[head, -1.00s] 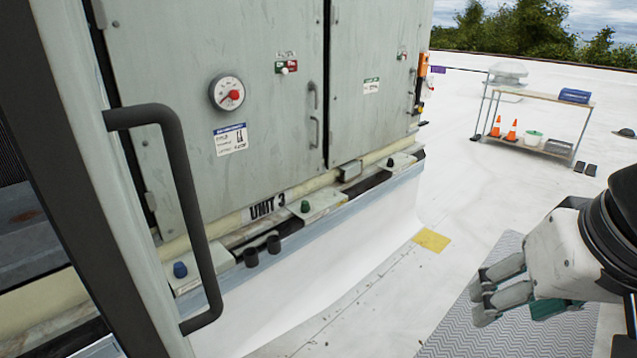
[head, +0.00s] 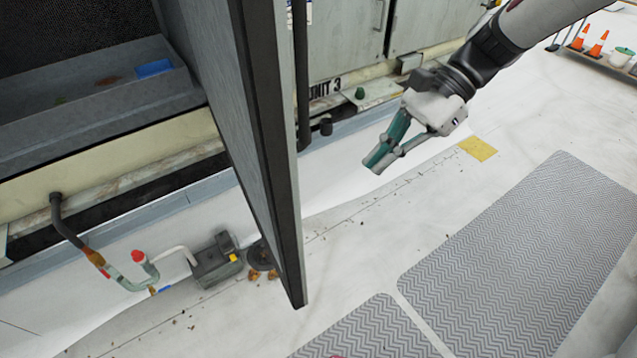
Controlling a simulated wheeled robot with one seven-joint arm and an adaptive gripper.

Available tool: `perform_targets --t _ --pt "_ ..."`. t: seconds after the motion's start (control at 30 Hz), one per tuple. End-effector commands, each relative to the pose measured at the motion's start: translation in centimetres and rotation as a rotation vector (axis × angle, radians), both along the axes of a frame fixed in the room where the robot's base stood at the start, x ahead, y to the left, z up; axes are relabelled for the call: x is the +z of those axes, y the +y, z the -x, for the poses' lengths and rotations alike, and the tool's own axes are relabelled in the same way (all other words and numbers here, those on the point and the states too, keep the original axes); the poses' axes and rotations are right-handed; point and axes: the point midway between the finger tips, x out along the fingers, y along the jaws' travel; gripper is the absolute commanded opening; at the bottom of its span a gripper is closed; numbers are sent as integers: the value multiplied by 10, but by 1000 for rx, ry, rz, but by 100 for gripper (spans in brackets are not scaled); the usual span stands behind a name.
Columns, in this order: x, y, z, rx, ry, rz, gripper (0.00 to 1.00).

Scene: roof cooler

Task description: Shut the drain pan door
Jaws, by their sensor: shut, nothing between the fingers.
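The drain pan door (head: 258,130) stands swung open, seen nearly edge-on left of the middle of the head view. Its dark lower edge hangs above the white roof. Part of its dark handle (head: 302,80) shows along its right side. The open compartment with the grey drain pan (head: 95,120) lies to the left of the door, with a blue item and some debris in the pan. My gripper (head: 374,168) is shut and empty, to the right of the door on its handle side. It appears apart from the door.
Below the pan are a pipe trap (head: 125,280) and a small grey box (head: 215,262) on the roof. Grey patterned mats (head: 530,240) cover the right foreground. Closed cabinet panels (head: 345,40) stand behind my gripper. Orange cones (head: 597,45) are far right.

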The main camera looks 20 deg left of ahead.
Motion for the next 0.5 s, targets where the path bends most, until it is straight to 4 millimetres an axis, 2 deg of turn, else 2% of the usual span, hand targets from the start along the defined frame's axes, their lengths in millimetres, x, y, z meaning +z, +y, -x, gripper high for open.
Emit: perform_targets --t 0.23,0.5 --pt "-11 13 0 -21 59 -13 0" --pt "-39 36 24 -18 60 -10 0"
